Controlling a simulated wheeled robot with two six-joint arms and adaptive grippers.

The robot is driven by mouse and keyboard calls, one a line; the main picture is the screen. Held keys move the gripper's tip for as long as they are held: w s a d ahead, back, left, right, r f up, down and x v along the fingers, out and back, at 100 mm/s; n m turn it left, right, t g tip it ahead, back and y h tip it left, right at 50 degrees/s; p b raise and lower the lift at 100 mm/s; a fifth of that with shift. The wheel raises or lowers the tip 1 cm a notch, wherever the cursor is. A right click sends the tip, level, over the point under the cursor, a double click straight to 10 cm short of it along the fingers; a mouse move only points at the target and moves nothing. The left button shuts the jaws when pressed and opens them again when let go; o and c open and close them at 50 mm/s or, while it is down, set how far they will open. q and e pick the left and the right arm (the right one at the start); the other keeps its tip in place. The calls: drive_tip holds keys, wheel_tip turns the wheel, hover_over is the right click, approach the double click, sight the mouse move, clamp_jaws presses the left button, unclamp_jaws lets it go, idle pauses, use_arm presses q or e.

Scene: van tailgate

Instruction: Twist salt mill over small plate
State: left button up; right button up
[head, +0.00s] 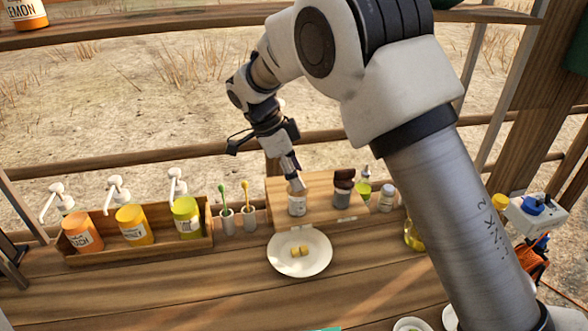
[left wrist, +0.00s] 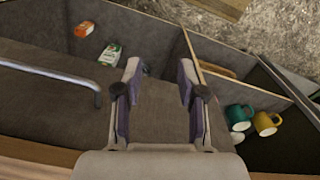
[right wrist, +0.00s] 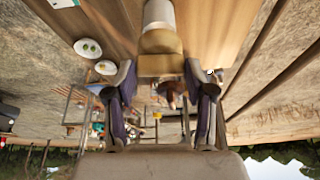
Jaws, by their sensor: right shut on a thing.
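The salt mill (head: 297,206), with a pale body, a label and a light wooden top, stands upright on a wooden stand (head: 318,213). My right gripper (head: 293,176) comes down from above and is shut on its top. In the right wrist view, the tan top (right wrist: 160,64) sits between the fingertips and the pale body (right wrist: 159,14) is beyond it. My left gripper (left wrist: 158,75) shows only in the left wrist view, open and empty.
A dark-topped mill (head: 342,190) stands right of the salt mill. A wooden rack (head: 140,246) of pump bottles and two small cups with brushes (head: 238,220) are left. Below my left gripper are cartons (left wrist: 110,54) and mugs (left wrist: 266,124) in compartments. Front wood is mostly clear.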

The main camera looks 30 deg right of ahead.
drive_tip(key=shift+s+f, duration=0.1)
drive_tip(key=shift+f, duration=0.1)
idle(0.3)
drive_tip(key=o, duration=1)
drive_tip(key=shift+o, duration=0.8)
drive_tip(key=shift+d, duration=0.15)
drive_tip(key=shift+r, duration=0.1)
drive_tip(key=w+a+r, duration=0.2)
drive_tip(key=w+a, duration=0.1)
drive_tip(key=a, duration=0.3)
drive_tip(key=w+a+r, duration=0.2)
drive_tip(key=w+a, duration=0.1)
drive_tip(key=a, duration=0.3)
drive_tip(key=shift+a+r, duration=0.25)
drive_tip(key=shift+a, duration=0.05)
